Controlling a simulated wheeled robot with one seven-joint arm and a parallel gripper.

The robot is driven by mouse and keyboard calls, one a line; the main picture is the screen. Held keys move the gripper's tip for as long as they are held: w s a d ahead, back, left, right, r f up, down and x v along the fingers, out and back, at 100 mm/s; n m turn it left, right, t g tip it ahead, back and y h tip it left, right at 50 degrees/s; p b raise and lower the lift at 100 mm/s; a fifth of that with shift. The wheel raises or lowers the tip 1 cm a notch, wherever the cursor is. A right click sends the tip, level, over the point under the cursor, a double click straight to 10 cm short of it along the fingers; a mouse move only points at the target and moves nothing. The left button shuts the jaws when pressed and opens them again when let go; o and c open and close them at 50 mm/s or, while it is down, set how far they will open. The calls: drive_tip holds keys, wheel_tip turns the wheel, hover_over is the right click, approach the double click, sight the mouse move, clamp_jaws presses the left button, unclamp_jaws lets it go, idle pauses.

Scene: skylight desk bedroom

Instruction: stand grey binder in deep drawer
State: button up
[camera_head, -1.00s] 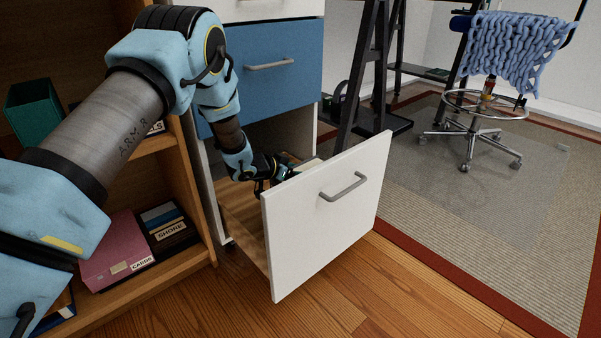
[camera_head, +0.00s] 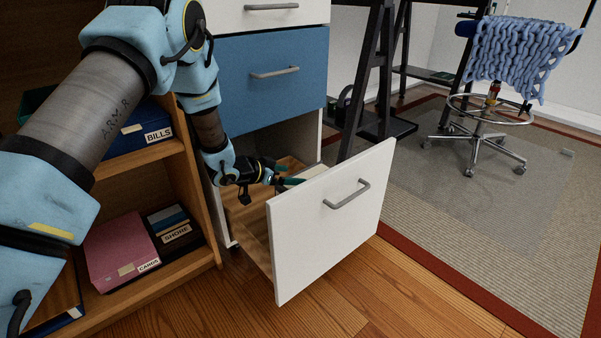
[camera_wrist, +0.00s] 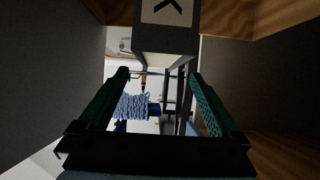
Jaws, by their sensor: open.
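The deep drawer (camera_head: 330,230) is the bottom one, pulled out, with a white front and wooden inside. My gripper (camera_head: 285,174) is at the drawer's opening, behind its front panel, with its fingers pointing right. In the wrist view, the green fingers (camera_wrist: 158,78) are spread apart with nothing between them.
An open shelf on the left holds a blue BILLS box (camera_head: 135,135), a pink CARDS box (camera_head: 120,250) and a dark SHORE box (camera_head: 175,232). A closed blue drawer (camera_head: 272,85) is above the deep drawer. A chair (camera_head: 490,130) stands on the rug at right. The front floor is clear.

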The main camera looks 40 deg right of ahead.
drive_tip(key=p+v, duration=0.1)
drive_tip(key=v, duration=0.4)
idle(0.5)
